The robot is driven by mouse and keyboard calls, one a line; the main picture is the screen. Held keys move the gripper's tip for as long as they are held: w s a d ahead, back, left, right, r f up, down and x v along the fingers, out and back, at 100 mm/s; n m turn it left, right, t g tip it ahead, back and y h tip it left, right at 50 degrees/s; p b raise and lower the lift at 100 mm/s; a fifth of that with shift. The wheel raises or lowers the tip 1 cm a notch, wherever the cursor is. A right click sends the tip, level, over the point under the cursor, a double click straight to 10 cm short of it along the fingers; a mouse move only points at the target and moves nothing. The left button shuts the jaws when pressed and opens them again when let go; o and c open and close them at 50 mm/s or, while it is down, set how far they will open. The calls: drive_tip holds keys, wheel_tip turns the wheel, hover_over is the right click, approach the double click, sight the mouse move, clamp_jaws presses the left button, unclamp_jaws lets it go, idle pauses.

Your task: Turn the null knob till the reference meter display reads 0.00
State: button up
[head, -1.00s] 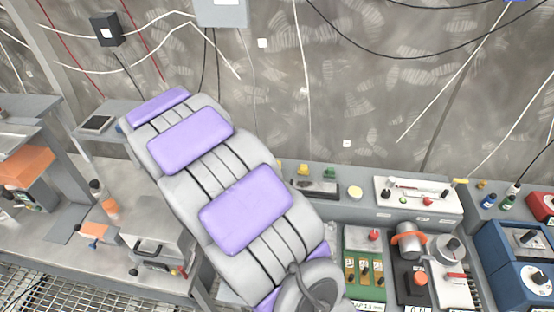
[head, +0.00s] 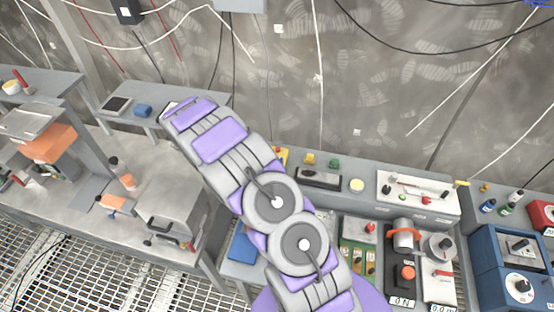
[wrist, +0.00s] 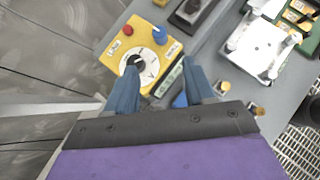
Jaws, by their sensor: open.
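In the wrist view my gripper (wrist: 160,66) is open, its two blue-grey fingers spread over a yellow box (wrist: 118,44). The box carries a white dial with a black knob (wrist: 138,62), a red knob (wrist: 127,29) and a blue knob (wrist: 159,37). The left fingertip overlaps the dial's edge; contact cannot be told. A narrow greenish panel (wrist: 169,79) lies between the fingers, its text unreadable. In the head view my arm hides the gripper. Which knob is the null knob cannot be told.
In the head view, a white device with a grey knob (head: 440,245), a unit with an orange knob (head: 407,272) and blue boxes (head: 506,248) crowd the right bench. A grey case (head: 168,212) stands on the left bench. Cables hang on the back wall.

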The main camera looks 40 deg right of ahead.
sight(279, 159)
drive_tip(key=x, duration=1.3)
drive_tip(key=shift+s+d+r+p, duration=0.1)
drive_tip(key=shift+d+r+p, duration=0.2)
drive_tip(key=shift+p, duration=0.05)
drive_tip(key=shift+d+f, duration=0.2)
drive_tip(key=shift+f, duration=0.5)
drive_tip(key=shift+d+f, duration=0.25)
drive_tip(key=shift+d, duration=0.6)
drive_tip(key=shift+c, duration=1.4)
drive_tip(key=shift+a+r, duration=0.15)
drive_tip(key=shift+a, duration=0.3)
drive_tip(key=c, duration=0.4)
clamp_jaws()
